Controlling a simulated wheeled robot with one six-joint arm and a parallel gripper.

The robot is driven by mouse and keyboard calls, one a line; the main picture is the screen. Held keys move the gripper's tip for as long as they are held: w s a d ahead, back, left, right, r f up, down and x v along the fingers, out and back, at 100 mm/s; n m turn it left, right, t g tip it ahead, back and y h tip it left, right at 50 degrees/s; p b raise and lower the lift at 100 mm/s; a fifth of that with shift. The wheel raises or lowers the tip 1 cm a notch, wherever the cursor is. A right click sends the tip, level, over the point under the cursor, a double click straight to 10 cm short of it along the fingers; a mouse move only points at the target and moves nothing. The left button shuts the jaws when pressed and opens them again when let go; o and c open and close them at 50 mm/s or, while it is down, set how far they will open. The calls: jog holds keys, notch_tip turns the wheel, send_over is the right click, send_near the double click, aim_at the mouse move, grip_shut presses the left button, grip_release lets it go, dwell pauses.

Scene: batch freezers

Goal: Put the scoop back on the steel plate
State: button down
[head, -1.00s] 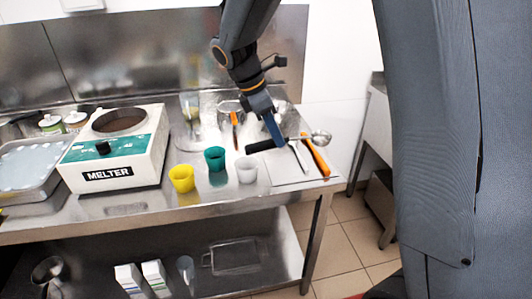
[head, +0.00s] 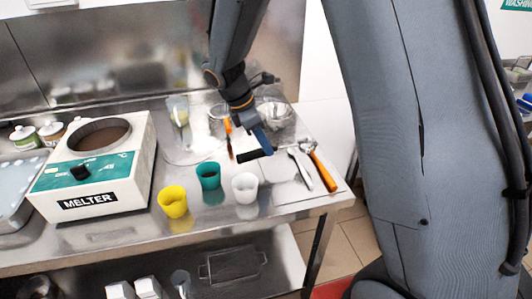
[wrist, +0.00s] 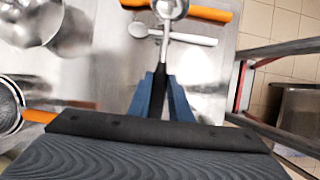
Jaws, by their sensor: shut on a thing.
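My gripper (head: 264,147) is shut on the black handle (head: 254,156) of the scoop, over the back of the steel plate (head: 286,191). The scoop's round metal bowl (head: 308,144) points right, near the upper end of an orange-handled tool. In the wrist view my gripper (wrist: 161,78) has the dark handle between its blue fingers, and the scoop's bowl (wrist: 171,8) is at the top edge. The steel plate (wrist: 207,75) shows below and around it. I cannot tell whether the scoop touches the plate.
A pale spoon (head: 299,168) and an orange-handled tool (head: 323,171) lie on the plate. White (head: 245,187), green (head: 208,175) and yellow (head: 173,201) cups stand left of it. Metal bowls (head: 274,113) are behind. The melter (head: 97,167) stands farther left.

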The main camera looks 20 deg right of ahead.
jog(key=shift+f+p, duration=0.4)
jog(key=shift+f, duration=1.45)
jog(key=shift+f, duration=0.3)
jog(key=c, duration=1.6)
grip_release()
jog(key=shift+a+r, duration=0.1)
jog(key=shift+r, duration=0.5)
jog(key=b+v, duration=0.3)
jog(key=v, duration=0.8)
jog(key=shift+s, duration=0.25)
jog(key=s+d+f+m+y, duration=0.1)
jog(key=s+d+f+m, duration=0.1)
jog(key=s+m, duration=0.3)
jog(key=s+d+f+m+y, duration=0.2)
jog(key=s+d+f+m, duration=0.1)
jog(key=s+m, duration=0.3)
jog(key=s+d+f+m+t+y, duration=0.1)
jog(key=s+d+f+m, duration=0.1)
jog(key=s+m, duration=0.3)
jog(key=shift+s+d+f+m, duration=0.3)
jog(key=shift+s+f+m, duration=0.15)
jog(key=shift+m, duration=0.55)
